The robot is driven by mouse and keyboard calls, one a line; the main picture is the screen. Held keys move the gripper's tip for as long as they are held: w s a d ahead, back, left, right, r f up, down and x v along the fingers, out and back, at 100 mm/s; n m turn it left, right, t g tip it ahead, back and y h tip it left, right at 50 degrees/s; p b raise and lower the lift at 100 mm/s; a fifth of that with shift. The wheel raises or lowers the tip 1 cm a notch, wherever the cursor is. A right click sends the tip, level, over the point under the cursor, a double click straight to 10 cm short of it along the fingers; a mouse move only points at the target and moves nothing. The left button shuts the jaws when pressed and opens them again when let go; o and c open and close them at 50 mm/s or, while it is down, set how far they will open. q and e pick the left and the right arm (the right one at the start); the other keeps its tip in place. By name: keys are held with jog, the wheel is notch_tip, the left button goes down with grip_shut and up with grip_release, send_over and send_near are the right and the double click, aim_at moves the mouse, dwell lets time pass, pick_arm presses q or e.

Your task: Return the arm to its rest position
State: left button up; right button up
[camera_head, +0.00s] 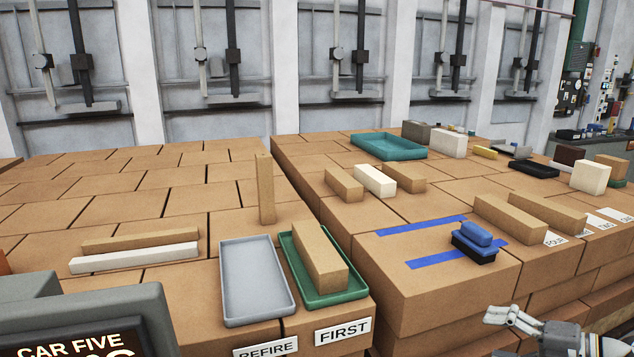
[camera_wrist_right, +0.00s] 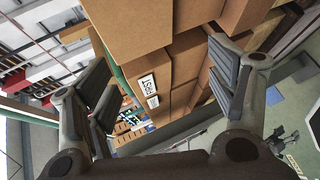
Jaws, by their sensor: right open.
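My right gripper (camera_head: 508,318) shows at the bottom right of the head view, low in front of the brick stack, and its wrist is cut off by the picture edge. In the right wrist view my right gripper (camera_wrist_right: 165,80) has its two fingers spread wide with nothing between them. Beyond the fingers are the brick stack's side and a label reading FIRST (camera_wrist_right: 148,86). My left gripper is not in view.
A green tray (camera_head: 338,293) with a tan brick (camera_head: 320,257) stands beside an empty grey tray (camera_head: 257,280). A blue-topped brush (camera_head: 473,241) lies near blue tape (camera_head: 430,262). A sign screen (camera_head: 70,345) is at the lower left. Bricks (camera_head: 375,180) stand farther back.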

jog(key=w+d+r+m+t+h, duration=0.4)
jog(key=w+d+r+m+t, duration=0.3)
jog(key=d+r+m+t, duration=0.4)
jog(key=w+d+f+m+g+h, duration=0.1)
jog(key=d+f+m+g+h, duration=0.15)
jog(key=d+m+h, duration=0.7)
jog(key=s+a+f+m+g+h, duration=0.1)
jog(key=s+f+g, duration=0.15)
jog(key=f, duration=1.25)
jog(key=s+a+f+m+g, duration=0.15)
jog(key=s+f, duration=0.25)
jog(key=f, duration=1.1)
jog(key=s+a+f+m+g+y, duration=0.1)
jog(key=s+a+f+g, duration=0.4)
jog(key=s+f, duration=0.75)
jog(key=s+a+f+g+y, duration=0.1)
jog(key=s+a+f+g, duration=0.1)
jog(key=s+a+f, duration=1.05)
jog(key=s+a+f+g, duration=0.1)
jog(key=s+a+f, duration=0.3)
jog(key=s, duration=0.4)
jog(key=s+a+f+g+y, duration=0.1)
jog(key=s+a+f+g, duration=0.1)
jog(key=s+f, duration=0.3)
jog(key=s+a+f+g, duration=0.2)
jog(key=s+a+f, duration=0.3)
jog(key=s, duration=0.5)
jog(key=shift+s+a+m+y, duration=0.3)
jog(key=shift+a+m+y, duration=0.05)
jog(key=shift+m, duration=0.05)
